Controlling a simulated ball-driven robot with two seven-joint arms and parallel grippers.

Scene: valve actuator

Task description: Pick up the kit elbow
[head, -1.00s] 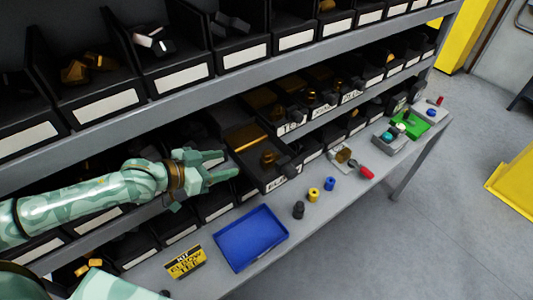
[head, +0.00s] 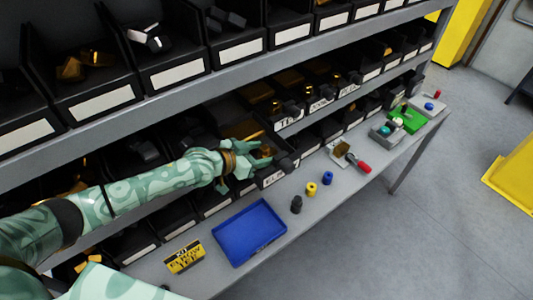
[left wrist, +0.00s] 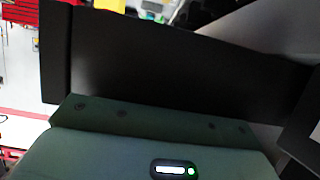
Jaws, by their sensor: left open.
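The brass kit elbow (head: 265,152) sits in the pulled-out black bin (head: 276,175), whose label starts with "EL". My left gripper (head: 257,160) is at this bin in the head view, open, with its fingers around or beside the elbow; I cannot tell which. The fingers partly hide the elbow. The left wrist view shows a dark bin wall (left wrist: 170,60) close up in front of my gripper's green body, and no elbow. My right gripper is not in view.
A blue tray (head: 248,233) lies on the bench beside a yellow and black kit card (head: 185,258). Black, yellow (head: 311,189) and blue small cylinders stand to its right. More bins hold brass parts on the shelf above. The shelf edge (head: 190,98) runs above my arm.

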